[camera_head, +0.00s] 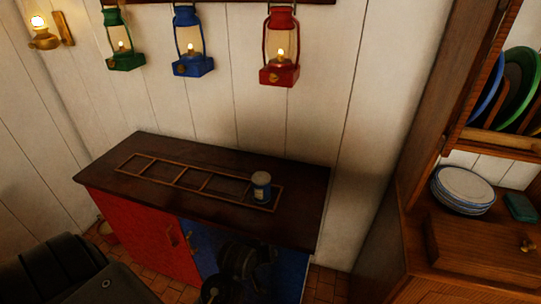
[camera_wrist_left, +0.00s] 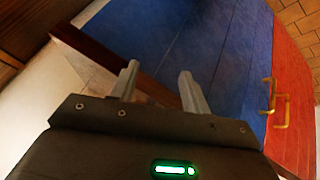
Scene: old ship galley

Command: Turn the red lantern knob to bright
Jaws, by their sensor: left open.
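The red lantern (camera_head: 280,45) hangs on the white plank wall under a rail in the head view, rightmost of three lanterns. Its flame is lit. A small brass knob (camera_head: 271,77) shows on the front of its red base; its setting is too small to read. No gripper is near the lantern. My left gripper (camera_wrist_left: 159,70) is open and empty in the left wrist view, its two fingers apart, with the blue cabinet door (camera_wrist_left: 215,50) beyond them. My right gripper is not in view.
A blue lantern (camera_head: 188,42) and a green lantern (camera_head: 121,40) hang to the left. A cupboard (camera_head: 480,262) with plates (camera_head: 462,190) stands right. The wall between lanterns and counter is clear.

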